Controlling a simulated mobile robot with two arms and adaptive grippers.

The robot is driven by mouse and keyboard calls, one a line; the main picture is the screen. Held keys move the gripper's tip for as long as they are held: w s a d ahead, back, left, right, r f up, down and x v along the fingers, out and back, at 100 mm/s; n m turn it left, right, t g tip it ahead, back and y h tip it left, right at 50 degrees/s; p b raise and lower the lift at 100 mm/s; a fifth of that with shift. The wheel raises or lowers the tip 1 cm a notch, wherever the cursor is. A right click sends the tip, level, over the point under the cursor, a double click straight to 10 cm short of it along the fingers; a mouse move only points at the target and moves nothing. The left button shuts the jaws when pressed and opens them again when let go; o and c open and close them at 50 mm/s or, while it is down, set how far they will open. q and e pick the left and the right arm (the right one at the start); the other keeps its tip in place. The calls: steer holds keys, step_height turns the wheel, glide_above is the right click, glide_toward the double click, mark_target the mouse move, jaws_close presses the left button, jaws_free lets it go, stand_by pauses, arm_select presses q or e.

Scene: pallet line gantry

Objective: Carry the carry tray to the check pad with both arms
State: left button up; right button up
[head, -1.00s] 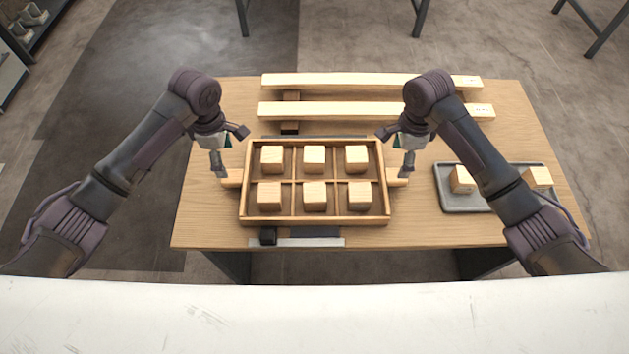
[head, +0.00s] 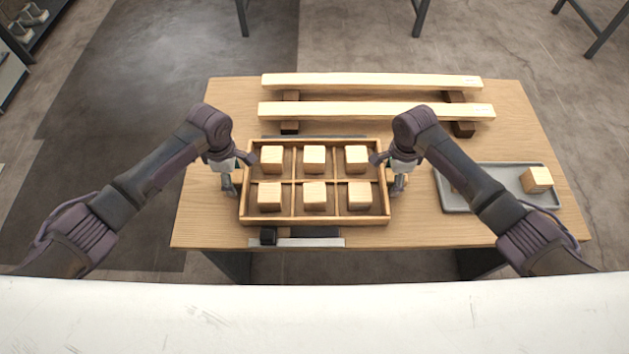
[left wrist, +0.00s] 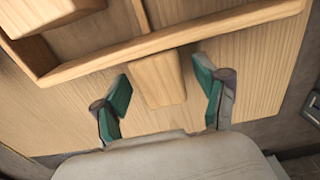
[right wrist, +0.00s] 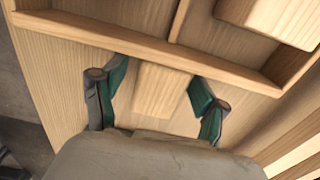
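The carry tray (head: 315,222) is a wooden box with several compartments, each holding a pale wooden cube. It rests on the table with a wooden handle block on each short side. My left gripper (head: 232,188) is at the left handle (left wrist: 158,80); its green-padded fingers are spread on either side with gaps. My right gripper (head: 396,186) is at the right handle (right wrist: 160,90), its fingers also spread around it with gaps. I cannot tell for sure which surface is the check pad; a dark and light strip (head: 312,242) shows just in front of the tray.
Two long pale beams (head: 370,80) lie on dark blocks at the back of the wooden table (head: 400,232). A grey tray (head: 455,203) with a wooden cube (head: 537,180) sits at the right, partly behind my right arm. The table's front edge is close to the carry tray.

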arm_select(q)
jaws_close()
arm_select(e)
jaws_close()
arm_select(q)
steer(key=shift+w+r, duration=0.1)
steer(key=shift+r, duration=0.05)
arm_select(e)
steer(key=shift+w+r, duration=0.1)
steer(key=shift+r, duration=0.05)
